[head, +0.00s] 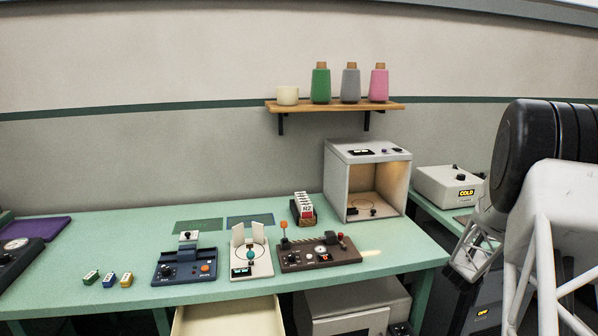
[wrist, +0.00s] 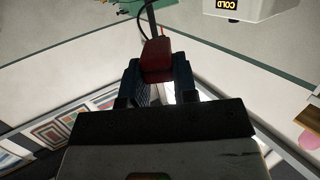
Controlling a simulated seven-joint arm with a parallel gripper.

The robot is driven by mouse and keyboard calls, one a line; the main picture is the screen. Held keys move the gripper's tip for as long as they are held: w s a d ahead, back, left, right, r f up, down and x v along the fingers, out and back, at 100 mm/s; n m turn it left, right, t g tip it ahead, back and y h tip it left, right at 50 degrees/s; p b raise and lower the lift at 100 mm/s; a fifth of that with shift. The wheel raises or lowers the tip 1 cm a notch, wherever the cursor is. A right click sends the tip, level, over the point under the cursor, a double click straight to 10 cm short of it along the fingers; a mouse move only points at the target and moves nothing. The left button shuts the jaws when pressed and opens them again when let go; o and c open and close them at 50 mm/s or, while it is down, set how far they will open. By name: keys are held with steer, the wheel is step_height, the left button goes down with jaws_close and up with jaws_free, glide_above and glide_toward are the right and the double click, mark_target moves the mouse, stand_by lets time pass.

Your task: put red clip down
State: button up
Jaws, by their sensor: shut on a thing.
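The red clip (wrist: 156,52) is between the fingertips of my gripper (wrist: 157,68) in the wrist view. My gripper is shut on it. A thin dark cable or rod (wrist: 151,18) runs up from the clip to the top edge of the picture. The lower part of the clip is hidden between the fingers. The clip and my gripper do not show clearly in the head view, where my arm fills the right side.
A green bench (head: 140,275) carries a blue device (head: 185,265), a white device (head: 250,258), a brown device (head: 320,253) and an open grey box (head: 350,190). A white box marked COLD (head: 440,185) stands to the right. A drawer (head: 225,318) is open below the bench.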

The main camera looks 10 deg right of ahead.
steer(key=w+a+f+n+t+y, duration=0.1)
steer(key=w+a+f, duration=0.3)
steer(key=a+f, duration=0.65)
steer(key=w+a+f+n+t+y, duration=0.2)
steer(key=w+a+f+n+y, duration=0.1)
steer(key=a, duration=0.9)
steer(key=w+a+f+n+t+y, duration=0.2)
steer(key=w+a+f, duration=0.3)
steer(key=a, duration=0.8)
steer(key=w+a+f+n+t+y, duration=0.2)
steer(key=w+a+f+n+y, duration=0.1)
steer(key=a, duration=0.9)
steer(key=shift+w+a+f+n+y, duration=0.2)
steer(key=shift+w+f+y, duration=0.25)
steer(key=shift+w, duration=0.35)
steer(key=shift+w+a+f+n+y, duration=0.15)
steer(key=shift+w+f+y, duration=0.1)
steer(key=shift+w+f, duration=0.4)
steer(key=w+a+f+n+y, duration=0.1)
steer(key=w+a+n+y, duration=0.1)
steer(key=a, duration=0.8)
steer(key=shift+w+a+f+t+y, duration=0.2)
steer(key=shift+w+f+t+y, duration=0.2)
steer(key=shift+w+y, duration=0.2)
steer(key=s+f, duration=0.8)
steer(key=f, duration=0.2)
